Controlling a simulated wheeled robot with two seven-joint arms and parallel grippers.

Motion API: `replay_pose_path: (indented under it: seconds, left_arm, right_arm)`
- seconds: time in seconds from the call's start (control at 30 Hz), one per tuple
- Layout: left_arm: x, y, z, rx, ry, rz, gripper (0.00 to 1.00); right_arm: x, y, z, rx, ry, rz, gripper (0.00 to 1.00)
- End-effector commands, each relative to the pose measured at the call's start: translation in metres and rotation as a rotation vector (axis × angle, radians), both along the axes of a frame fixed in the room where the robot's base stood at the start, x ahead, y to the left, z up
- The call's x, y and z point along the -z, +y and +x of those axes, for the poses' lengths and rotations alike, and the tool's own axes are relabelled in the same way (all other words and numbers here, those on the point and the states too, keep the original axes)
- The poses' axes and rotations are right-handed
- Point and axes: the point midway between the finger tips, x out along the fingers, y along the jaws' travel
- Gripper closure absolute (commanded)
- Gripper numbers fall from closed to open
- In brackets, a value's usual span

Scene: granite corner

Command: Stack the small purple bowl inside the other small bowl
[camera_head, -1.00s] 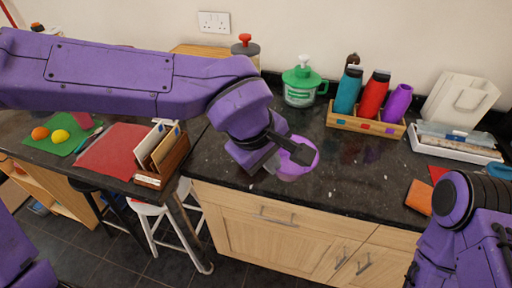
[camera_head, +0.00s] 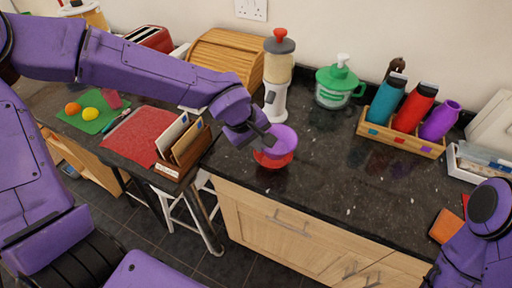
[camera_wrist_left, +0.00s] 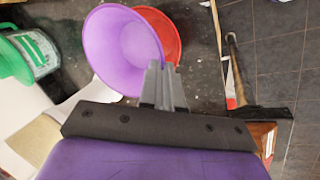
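The small purple bowl (camera_head: 284,137) is at the end of my left arm, over the small red bowl (camera_head: 273,159) on the dark counter. My left gripper (camera_head: 266,141) is shut on the purple bowl's rim. In the left wrist view the fingers (camera_wrist_left: 163,86) pinch the rim of the purple bowl (camera_wrist_left: 120,48), and the red bowl (camera_wrist_left: 166,33) shows partly behind it, offset to the right. The purple bowl hides much of the red one; I cannot tell whether they touch. My right gripper is out of view; only part of that arm shows.
A blender-like appliance (camera_head: 276,80) stands close behind the bowls. A green-lidded jar (camera_head: 338,85) and a wooden rack of bottles (camera_head: 400,140) stand to the right. A letter holder (camera_head: 183,150) is to the left. The counter right of the bowls is clear.

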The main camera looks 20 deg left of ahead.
Motion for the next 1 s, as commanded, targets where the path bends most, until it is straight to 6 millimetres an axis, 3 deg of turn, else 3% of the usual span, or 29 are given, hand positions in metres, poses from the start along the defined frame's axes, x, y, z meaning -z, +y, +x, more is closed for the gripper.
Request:
replay_pose_path:
  seconds: [0.1,0.27,0.63,0.7,0.73,1.0]
  left_arm:
    - [0.014,0.011,0.005,-0.001,0.001,0.003,1.0]
    - [0.041,0.009,0.005,0.002,0.0,0.003,1.0]
    - [0.046,0.009,0.005,0.001,-0.001,0.0,1.0]
    - [0.045,0.009,0.005,0.001,-0.002,0.0,0.77]
    - [0.045,0.009,0.005,0.001,-0.002,0.0,0.71]
    - [0.044,0.009,0.005,0.001,-0.001,0.001,0.71]
  right_arm:
    - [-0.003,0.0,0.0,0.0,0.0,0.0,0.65]
    - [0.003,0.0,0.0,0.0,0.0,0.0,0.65]
    - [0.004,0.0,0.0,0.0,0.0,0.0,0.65]
    - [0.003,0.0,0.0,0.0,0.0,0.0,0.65]
    - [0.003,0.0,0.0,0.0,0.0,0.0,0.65]
    - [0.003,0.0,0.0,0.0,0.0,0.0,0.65]
